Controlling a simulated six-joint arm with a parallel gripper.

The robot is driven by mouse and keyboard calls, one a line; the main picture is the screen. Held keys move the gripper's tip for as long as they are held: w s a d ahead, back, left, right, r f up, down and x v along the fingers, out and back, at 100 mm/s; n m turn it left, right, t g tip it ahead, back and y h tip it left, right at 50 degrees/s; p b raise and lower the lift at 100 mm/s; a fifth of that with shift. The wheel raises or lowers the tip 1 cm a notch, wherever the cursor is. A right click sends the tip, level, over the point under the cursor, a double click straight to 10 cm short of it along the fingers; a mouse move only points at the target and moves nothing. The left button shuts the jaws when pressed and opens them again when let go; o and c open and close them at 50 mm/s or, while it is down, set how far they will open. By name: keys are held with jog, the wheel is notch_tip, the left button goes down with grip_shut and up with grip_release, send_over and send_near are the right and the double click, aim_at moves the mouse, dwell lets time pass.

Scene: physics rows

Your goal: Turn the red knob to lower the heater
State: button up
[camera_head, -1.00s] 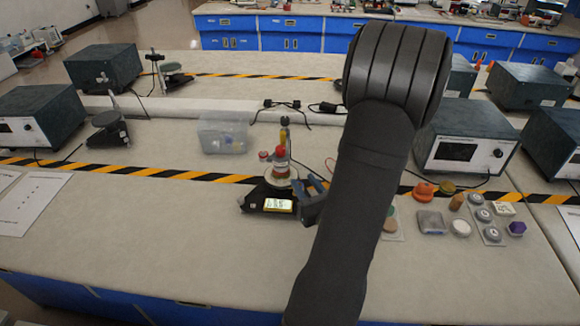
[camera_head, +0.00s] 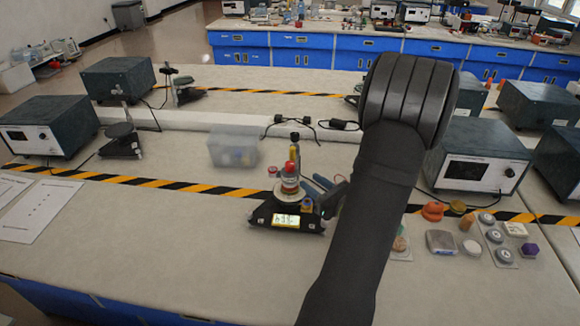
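A black device (camera_head: 262,214) with a lit yellow display (camera_head: 286,221) stands at the middle of the bench. A round pale plate and a small red and white stack (camera_head: 290,185) sit on it. A red, rounded part (camera_head: 291,168) shows at the stack's top; I cannot tell whether it is the red knob. My gripper (camera_head: 325,190) is partly seen as blue and dark parts just right of the stack. My forearm hides much of it, so its opening and any contact are unclear.
A grey box unit (camera_head: 480,140) with a dark display stands at right, with small coloured items (camera_head: 470,240) before it. A clear plastic box (camera_head: 233,150) is behind left of the device. Another grey unit (camera_head: 45,122) stands far left.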

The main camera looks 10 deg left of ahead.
aim_at(293, 169)
jog(key=x, duration=1)
jog(key=shift+a, duration=0.15)
jog(key=shift+c, duration=0.4)
jog(key=c, duration=0.6)
